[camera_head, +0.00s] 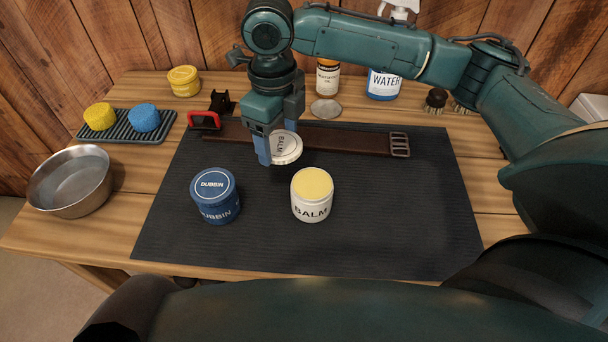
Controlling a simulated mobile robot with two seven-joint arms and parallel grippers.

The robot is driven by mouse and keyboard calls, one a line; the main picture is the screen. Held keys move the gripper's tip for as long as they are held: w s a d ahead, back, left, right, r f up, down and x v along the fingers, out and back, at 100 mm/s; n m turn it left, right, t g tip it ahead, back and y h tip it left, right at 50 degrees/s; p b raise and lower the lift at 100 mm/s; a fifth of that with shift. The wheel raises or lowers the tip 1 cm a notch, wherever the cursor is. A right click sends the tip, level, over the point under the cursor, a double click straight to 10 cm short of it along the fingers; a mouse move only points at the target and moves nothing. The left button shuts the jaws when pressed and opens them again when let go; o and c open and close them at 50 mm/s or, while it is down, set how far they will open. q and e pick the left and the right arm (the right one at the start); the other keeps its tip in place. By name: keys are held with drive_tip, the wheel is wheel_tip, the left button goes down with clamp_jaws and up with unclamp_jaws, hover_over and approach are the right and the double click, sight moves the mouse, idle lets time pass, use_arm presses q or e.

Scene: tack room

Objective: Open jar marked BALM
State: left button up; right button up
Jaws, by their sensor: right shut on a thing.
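The white jar marked BALM (311,207) stands upright on the dark mat. Its top is open and shows pale yellow balm inside. My right gripper (275,155) is shut on the white lid marked BALM (286,149). It holds the lid tilted in the air, above and a little left of the jar, apart from it. The far finger is partly hidden by the lid. My left gripper is not in view.
A blue DUBBIN jar (215,197), closed, stands left of the balm jar on the mat (400,225). A brown leather strap (350,140) lies behind. A metal bowl (71,182) and a tray with sponges (120,128) are at left.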

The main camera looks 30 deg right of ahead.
sight(279, 144)
wheel_tip(279, 144, down, 9)
drive_tip(key=shift+r, duration=0.2)
drive_tip(key=shift+f, duration=0.2)
drive_tip(key=shift+f, duration=0.1)
drive_tip(key=o, duration=1.1)
wheel_tip(279, 144, up, 12)
drive_tip(key=shift+r, duration=0.15)
